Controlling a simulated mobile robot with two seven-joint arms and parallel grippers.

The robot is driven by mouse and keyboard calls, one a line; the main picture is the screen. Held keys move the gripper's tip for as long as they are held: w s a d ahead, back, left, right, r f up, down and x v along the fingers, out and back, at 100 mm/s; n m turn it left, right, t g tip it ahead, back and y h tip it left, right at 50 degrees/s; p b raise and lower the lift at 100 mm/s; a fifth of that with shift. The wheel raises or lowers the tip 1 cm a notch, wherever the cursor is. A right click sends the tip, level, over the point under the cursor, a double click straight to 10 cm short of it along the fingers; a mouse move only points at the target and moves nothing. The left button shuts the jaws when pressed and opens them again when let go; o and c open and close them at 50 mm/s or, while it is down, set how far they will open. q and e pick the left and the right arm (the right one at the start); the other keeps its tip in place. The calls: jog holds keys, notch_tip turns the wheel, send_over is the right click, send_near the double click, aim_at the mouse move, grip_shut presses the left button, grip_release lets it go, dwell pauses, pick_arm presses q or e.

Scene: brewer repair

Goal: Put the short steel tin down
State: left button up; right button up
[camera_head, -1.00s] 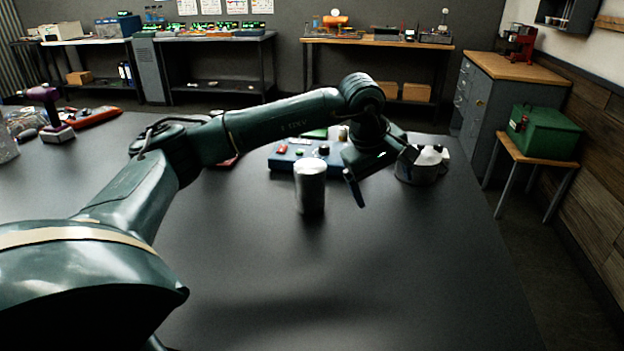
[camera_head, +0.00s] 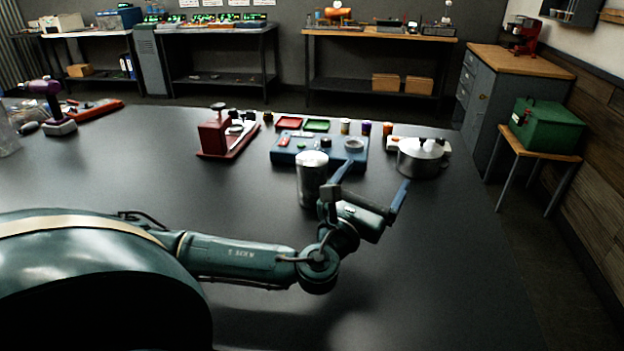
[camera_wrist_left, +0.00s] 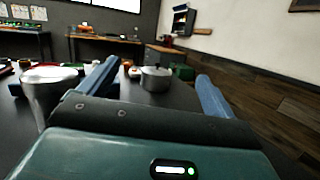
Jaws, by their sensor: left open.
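The steel tin (camera_head: 311,182) stands upright on the dark table, just in front of the blue tray. It also shows at the left of the left wrist view (camera_wrist_left: 42,92), outside the fingers. My left gripper (camera_head: 375,180) is to the right of the tin, with its two blue fingers spread and pointing away toward the back of the table. Nothing is between the fingers (camera_wrist_left: 155,80). The wrist overlaps the tin's lower right edge in the head view; I cannot tell whether they touch. My right gripper is not in view.
A blue tray (camera_head: 282,158) with small parts lies behind the tin. A steel pot (camera_head: 420,160) stands beyond the gripper on the right. A red device (camera_head: 213,138) is left of the tray. The table's front right is clear.

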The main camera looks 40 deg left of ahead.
aim_at(312, 171)
pick_arm(q)
jog(key=s+a+f+n+g+y, duration=0.4)
jog(key=s+a+y, duration=0.1)
jog(key=s+a+f+n+g+y, duration=0.2)
jog(key=a, duration=0.1)
jog(key=shift+s+n, duration=0.2)
jog(key=shift+n, duration=0.1)
jog(key=shift+a+y, duration=0.3)
jog(key=shift+y, duration=0.1)
jog(key=p+x, duration=0.1)
jog(key=x, duration=1.1)
jog(key=shift+w+a+f, duration=0.2)
jog(key=shift+a, duration=0.1)
jog(key=shift+c, duration=0.4)
jog(key=shift+r, duration=0.1)
jog(key=c, duration=1.2)
